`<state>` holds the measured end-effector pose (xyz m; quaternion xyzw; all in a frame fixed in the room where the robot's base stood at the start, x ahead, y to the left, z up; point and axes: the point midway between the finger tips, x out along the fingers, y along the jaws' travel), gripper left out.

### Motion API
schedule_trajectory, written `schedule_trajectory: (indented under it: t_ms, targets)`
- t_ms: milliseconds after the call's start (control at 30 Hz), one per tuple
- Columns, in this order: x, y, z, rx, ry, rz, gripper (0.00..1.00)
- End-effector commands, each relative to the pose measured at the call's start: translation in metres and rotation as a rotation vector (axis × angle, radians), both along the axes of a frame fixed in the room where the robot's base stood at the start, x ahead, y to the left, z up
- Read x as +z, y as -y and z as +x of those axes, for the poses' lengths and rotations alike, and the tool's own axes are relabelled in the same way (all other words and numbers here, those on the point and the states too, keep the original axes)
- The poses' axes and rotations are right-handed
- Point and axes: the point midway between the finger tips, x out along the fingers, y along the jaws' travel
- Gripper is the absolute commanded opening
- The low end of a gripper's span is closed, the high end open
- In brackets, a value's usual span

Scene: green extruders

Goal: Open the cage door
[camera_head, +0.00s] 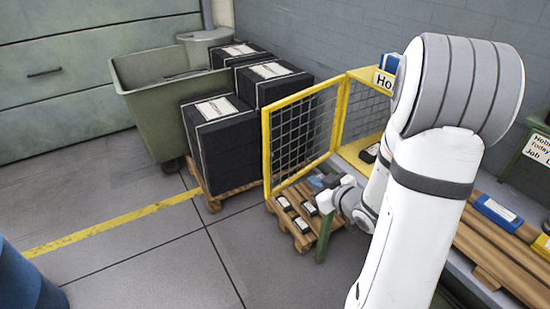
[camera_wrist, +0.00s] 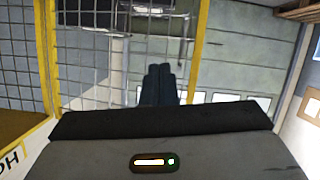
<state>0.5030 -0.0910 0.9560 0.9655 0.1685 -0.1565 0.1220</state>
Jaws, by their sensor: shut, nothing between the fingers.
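A yellow-framed wire mesh cage stands mid-picture in the head view. Its left mesh panel (camera_head: 303,127) is upright. I cannot tell surely whether this panel is the door, and no handle or latch is clear. A yellow frame post (camera_wrist: 198,45) and mesh (camera_wrist: 90,55) also show in the wrist view. My gripper (camera_wrist: 160,68) is shut and empty, its dark fingers in front of the mesh, left of that post. I cannot tell whether they touch it. In the head view my gripper (camera_head: 322,183) is low by the cage, and my arm hides the cage's right part.
A pallet with dark small boxes (camera_head: 285,203) lies beneath my gripper. Stacked black cartons (camera_head: 222,130) and a green bin (camera_head: 155,100) stand left of the cage. A blue barrel (camera_head: 25,280) is at the lower left. The floor (camera_head: 150,255) between is clear.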

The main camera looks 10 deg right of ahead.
Motion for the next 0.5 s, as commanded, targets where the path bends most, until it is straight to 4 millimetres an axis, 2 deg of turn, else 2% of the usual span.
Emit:
schedule_trajectory:
  t_ms: [67,300,500]
  targets:
    - [-0.006,-0.004,-0.008,0.059,0.062,0.090,0.00]
    - [0.003,-0.012,-0.029,0.170,0.210,0.286,0.00]
    - [0.007,-0.018,-0.027,0.192,0.239,0.325,0.00]
